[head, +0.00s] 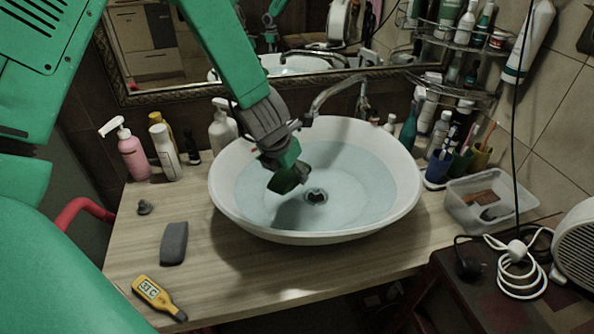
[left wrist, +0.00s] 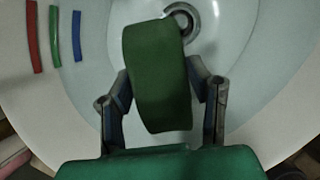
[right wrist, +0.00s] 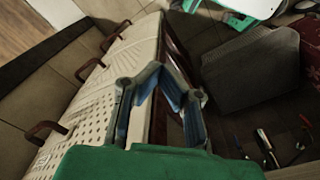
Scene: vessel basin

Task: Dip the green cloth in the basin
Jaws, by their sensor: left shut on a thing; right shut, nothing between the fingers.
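The white round basin (head: 300,237) stands on the wooden counter and holds pale blue water (head: 345,185) with a dark drain at its middle. My left gripper (head: 278,160) is over the basin, pointing down, and is shut on the green cloth (head: 288,180). In the left wrist view the green cloth (left wrist: 158,85) is a thick block pinched between both fingers, with the basin and drain beyond it. I cannot tell whether its lower end touches the water. My right gripper (right wrist: 160,80) is shut and empty in the right wrist view, away from the basin; it is outside the head view.
Bottles, including a pink pump bottle (head: 132,155), stand left of the basin. A grey block (head: 174,243) and yellow thermometer (head: 158,297) lie at front left. A faucet (head: 335,92) arches behind the basin. Cups and a clear plastic box (head: 490,197) stand at right, near a cable.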

